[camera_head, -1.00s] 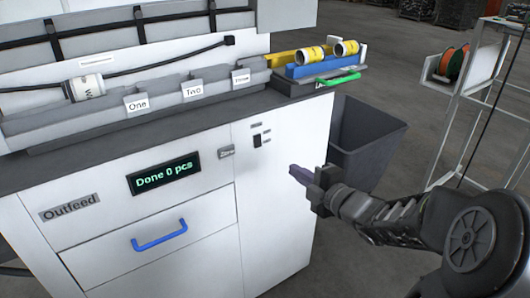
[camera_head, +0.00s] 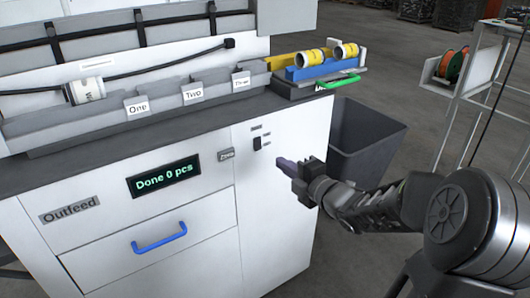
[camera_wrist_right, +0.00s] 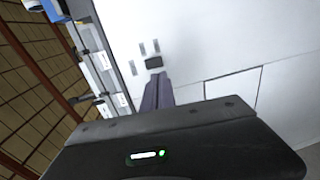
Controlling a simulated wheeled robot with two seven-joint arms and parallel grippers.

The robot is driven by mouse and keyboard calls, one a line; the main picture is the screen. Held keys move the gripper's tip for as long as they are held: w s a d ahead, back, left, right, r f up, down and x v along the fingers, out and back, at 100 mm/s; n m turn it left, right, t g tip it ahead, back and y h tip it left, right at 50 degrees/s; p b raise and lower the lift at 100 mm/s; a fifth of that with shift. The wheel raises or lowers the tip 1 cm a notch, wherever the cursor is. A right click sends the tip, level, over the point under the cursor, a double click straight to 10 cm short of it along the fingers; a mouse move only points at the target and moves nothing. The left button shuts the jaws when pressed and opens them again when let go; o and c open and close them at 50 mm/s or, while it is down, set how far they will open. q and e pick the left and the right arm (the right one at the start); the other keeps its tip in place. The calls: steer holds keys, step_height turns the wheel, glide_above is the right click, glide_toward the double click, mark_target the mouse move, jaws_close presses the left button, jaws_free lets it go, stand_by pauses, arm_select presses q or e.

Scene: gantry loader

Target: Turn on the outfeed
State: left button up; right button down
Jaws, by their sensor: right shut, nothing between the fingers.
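The outfeed cabinet (camera_head: 120,240) is white, with an "Outfeed" label (camera_head: 69,209) and a display (camera_head: 163,177) reading "Done 0 pcs". A small black switch (camera_head: 261,143) with small marks beside it sits on the cabinet's front, right of the display; it also shows in the right wrist view (camera_wrist_right: 154,62). My right gripper (camera_head: 282,162) is shut and empty, just right of and below the switch, apart from it in the head view. In the right wrist view its fingers (camera_wrist_right: 158,78) point at the panel just below the switch; contact cannot be told. My left gripper is not in view.
A blue drawer handle (camera_head: 159,238) sticks out below the display. A small grey tag (camera_head: 226,155) is left of the switch. Troughs labelled One, Two, Three (camera_head: 193,93) lie on top. A dark bin (camera_head: 362,145) stands right of the cabinet, a white rack (camera_head: 468,90) farther right.

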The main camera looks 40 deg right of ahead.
mark_target(259, 149)
steer(key=w, duration=0.6)
steer(key=w+f+p, duration=0.1)
steer(key=w, duration=0.2)
steer(key=shift+w, duration=0.1)
